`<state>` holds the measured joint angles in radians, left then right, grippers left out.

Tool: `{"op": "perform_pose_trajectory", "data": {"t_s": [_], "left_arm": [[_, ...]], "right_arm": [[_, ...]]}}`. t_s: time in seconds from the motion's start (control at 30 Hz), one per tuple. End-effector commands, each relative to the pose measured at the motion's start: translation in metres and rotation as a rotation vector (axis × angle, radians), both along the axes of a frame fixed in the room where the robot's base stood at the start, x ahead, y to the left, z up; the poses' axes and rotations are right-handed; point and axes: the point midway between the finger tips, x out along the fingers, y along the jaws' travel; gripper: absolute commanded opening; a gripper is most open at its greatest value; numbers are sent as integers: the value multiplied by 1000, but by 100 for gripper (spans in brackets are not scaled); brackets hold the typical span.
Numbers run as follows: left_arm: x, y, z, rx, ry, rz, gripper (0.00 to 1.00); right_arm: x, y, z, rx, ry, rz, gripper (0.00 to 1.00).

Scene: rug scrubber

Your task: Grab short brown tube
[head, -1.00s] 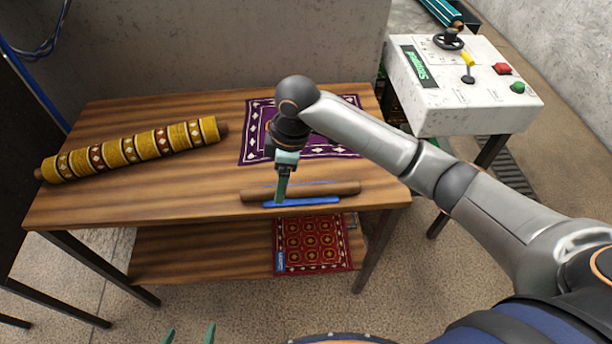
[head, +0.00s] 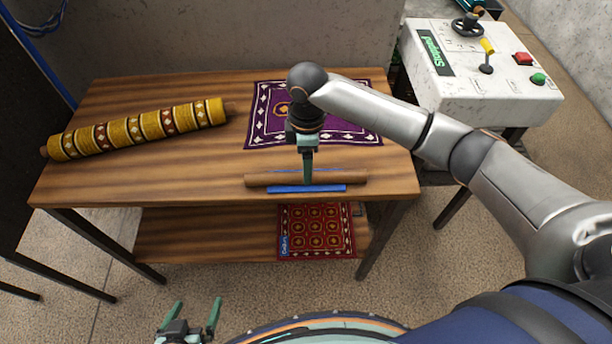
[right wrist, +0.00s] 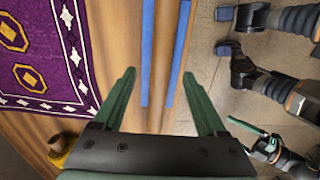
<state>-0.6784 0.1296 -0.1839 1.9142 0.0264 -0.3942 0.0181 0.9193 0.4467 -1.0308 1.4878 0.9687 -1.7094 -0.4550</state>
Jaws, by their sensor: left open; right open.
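The short brown tube (head: 262,180) lies along the front edge of the wooden table, between two thin blue strips. My right gripper (head: 307,180) points down at about the middle of the tube. In the right wrist view the tube (right wrist: 163,50) runs up the picture between the two open fingers of this gripper (right wrist: 158,74). Whether the fingers touch it is unclear. My left gripper (head: 196,303) is open and empty in front of the table, far from the tube. It also shows in the right wrist view (right wrist: 258,135).
A yellow patterned rolled rug (head: 140,130) lies at the table's left. A purple rug (head: 350,132) lies flat behind the tube. A red rug (head: 315,232) is on the lower shelf (head: 200,235). A control box (head: 480,85) stands at the right. The table's front left is clear.

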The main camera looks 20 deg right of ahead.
Motion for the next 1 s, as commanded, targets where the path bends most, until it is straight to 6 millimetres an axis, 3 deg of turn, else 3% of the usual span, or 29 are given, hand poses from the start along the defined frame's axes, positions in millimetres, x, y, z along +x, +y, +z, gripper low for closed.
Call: {"op": "perform_pose_trajectory", "data": {"t_s": [0.2, 0.5, 1.0], "left_arm": [[0, 1, -1, 2, 1, -1, 100], [0, 1, -1, 2, 1, -1, 100], [0, 1, -1, 2, 1, -1, 100]], "right_arm": [[-2, 2, -31, -1, 2, -1, 74], [-1, 2, -37, 0, 0, 0, 74], [-1, 2, -36, 0, 0, 0, 19]]}}
